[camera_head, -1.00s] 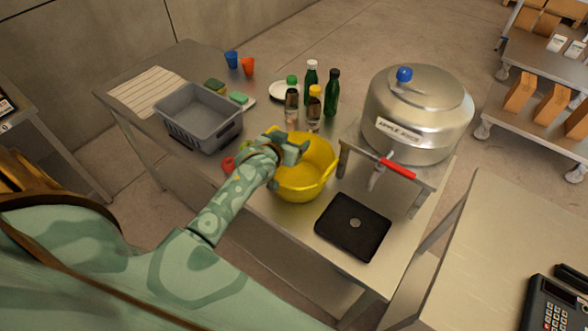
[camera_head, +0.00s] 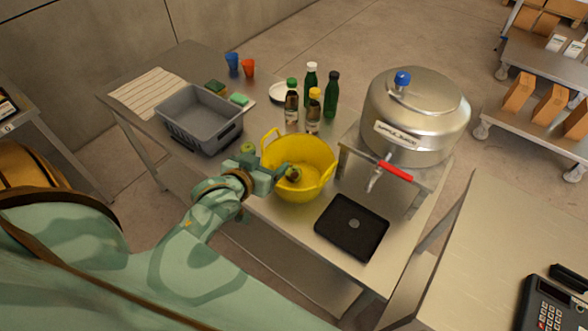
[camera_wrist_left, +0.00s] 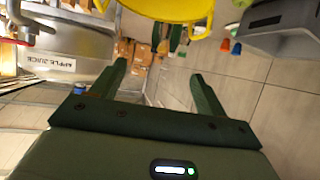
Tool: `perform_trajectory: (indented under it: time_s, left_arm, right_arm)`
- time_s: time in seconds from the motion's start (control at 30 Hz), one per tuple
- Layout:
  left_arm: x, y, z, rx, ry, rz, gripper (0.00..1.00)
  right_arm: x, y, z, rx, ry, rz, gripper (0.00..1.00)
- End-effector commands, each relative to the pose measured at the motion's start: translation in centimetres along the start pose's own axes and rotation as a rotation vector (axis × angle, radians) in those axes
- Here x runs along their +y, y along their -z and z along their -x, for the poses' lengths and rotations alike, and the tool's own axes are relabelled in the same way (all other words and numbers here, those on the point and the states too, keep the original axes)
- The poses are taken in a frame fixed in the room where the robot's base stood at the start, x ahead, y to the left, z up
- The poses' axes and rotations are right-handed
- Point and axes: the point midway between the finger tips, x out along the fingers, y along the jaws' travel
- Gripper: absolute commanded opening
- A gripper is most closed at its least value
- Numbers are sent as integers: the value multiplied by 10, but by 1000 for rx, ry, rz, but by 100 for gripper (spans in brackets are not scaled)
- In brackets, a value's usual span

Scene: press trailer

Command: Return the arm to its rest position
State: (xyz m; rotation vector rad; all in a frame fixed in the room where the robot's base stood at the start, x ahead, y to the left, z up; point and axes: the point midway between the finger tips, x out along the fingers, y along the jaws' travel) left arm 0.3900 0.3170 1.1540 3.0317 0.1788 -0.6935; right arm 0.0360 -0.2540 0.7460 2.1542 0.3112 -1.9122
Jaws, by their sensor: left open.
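My left arm comes in from the lower left in the head view. Its gripper (camera_head: 276,176) is at the near left rim of the yellow basin (camera_head: 316,183). A small greenish round fruit (camera_head: 294,174) shows inside the basin, just beyond the fingers. In the left wrist view the two fingers (camera_wrist_left: 158,82) are spread apart with nothing between them. The basin's yellow edge (camera_wrist_left: 165,10) crosses the top of that view. My right gripper is in neither view.
A green fruit (camera_head: 248,148) lies left of the basin, near the grey crate (camera_head: 205,133). Several bottles (camera_head: 312,103) stand behind the basin. A metal juice urn (camera_head: 415,115) with a red-handled tap stands right, above a black scale (camera_head: 352,226).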

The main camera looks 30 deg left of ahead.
Motion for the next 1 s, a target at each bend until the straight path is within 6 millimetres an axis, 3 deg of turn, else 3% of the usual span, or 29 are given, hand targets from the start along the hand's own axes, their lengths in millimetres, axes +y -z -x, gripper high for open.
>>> perform_trajectory:
  time_s: [0.2, 0.67, 0.77, 0.83, 0.97, 1.0]
  left_arm:
    - [0, 0, 14, 0, 0, 0, 74]
    - [1, 3, 13, 21, -4, -23, 74]
    - [-1, -36, 0, -36, -2, -54, 74]
    - [1, -84, -11, -109, -9, -78, 74]
    - [9, -204, -28, -273, -36, -130, 74]
    - [12, -241, -30, -324, -47, -148, 74]
  right_arm:
    - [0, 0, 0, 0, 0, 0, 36]
    - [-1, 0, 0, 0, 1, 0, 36]
    - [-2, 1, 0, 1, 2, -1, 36]
    - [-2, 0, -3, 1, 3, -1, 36]
    - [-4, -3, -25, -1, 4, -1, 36]
    - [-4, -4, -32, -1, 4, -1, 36]
